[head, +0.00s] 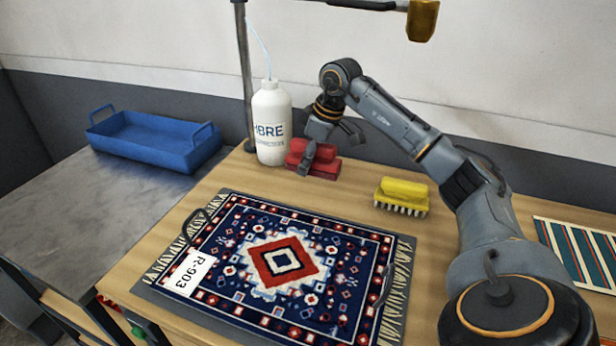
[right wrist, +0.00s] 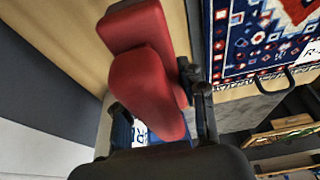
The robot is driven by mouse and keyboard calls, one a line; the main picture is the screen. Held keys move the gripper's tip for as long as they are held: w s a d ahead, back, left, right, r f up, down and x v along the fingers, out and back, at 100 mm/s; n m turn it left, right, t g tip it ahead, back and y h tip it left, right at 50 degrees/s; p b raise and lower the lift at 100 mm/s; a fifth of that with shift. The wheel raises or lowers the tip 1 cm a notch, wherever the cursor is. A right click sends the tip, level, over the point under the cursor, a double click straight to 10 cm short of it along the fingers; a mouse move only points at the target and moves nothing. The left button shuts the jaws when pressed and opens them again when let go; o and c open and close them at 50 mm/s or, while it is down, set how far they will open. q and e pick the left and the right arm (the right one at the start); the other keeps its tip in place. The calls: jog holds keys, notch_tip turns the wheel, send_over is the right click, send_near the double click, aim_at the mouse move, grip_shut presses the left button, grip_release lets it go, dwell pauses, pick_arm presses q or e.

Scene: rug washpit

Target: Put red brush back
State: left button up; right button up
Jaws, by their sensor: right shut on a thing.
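The red brush (head: 318,169) is at the back of the wooden table, right beside the white bottle. My right gripper (head: 328,146) reaches in from the right and is shut on the brush from above, one finger showing across its front. In the right wrist view the red brush (right wrist: 137,28) lies between the two fingers (right wrist: 155,95). Its bristles are hidden, and I cannot tell whether it touches the tabletop. My left gripper is not in view.
A white bottle (head: 271,125) stands close to the brush's left, by an upright post (head: 244,70). A yellow brush (head: 402,194) lies to the right. A patterned rug (head: 250,225) fills the front. A blue tray (head: 150,140) sits on the grey side table (head: 75,205), with bare surface before it.

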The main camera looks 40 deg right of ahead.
send_over(304, 186)
jog(key=s, duration=0.1)
jog(key=f, duration=0.4)
jog(key=shift+d+f, duration=0.2)
jog(key=shift+f, duration=0.05)
jog(key=shift+d+f, duration=0.1)
jog(key=shift+f, duration=1.5)
jog(key=shift+f, duration=0.15)
jog(key=o, duration=1.2)
jog(key=shift+r, duration=0.45)
jog(key=v, duration=1.1)
jog(key=shift+s+r, duration=0.2)
